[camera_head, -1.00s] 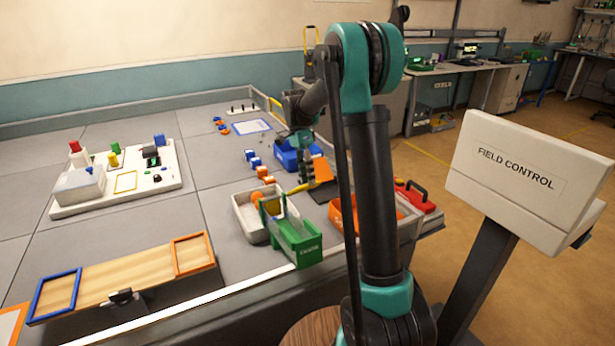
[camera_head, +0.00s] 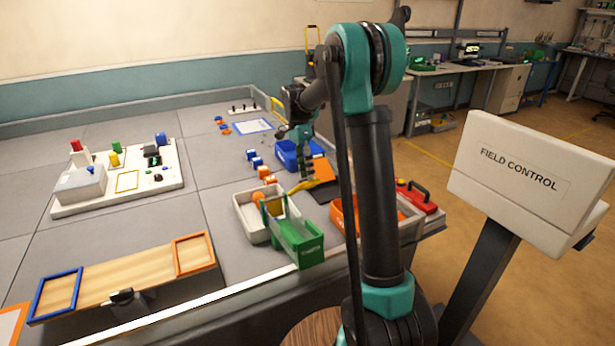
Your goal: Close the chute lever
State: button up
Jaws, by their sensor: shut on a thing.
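A small yellow lever (camera_head: 302,186) sticks out beside an orange panel (camera_head: 322,170) and a dark sloped piece (camera_head: 326,192), which look like the chute. My gripper (camera_head: 306,177) points down at the lever and is shut on it. The fingertips are small and partly dark, so the exact grip is hard to see. The blue bin (camera_head: 288,152) lies just behind my gripper. My arm hides part of the area to the right of the panel.
A green bin (camera_head: 298,240) and a grey tray (camera_head: 246,222) stand in front of the lever. An orange bin (camera_head: 341,218) and a red toolbox (camera_head: 417,197) are to the right. Small blue and orange blocks lie left of my gripper.

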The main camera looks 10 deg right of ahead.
jog(key=v, duration=1)
jog(key=shift+s+r, duration=0.1)
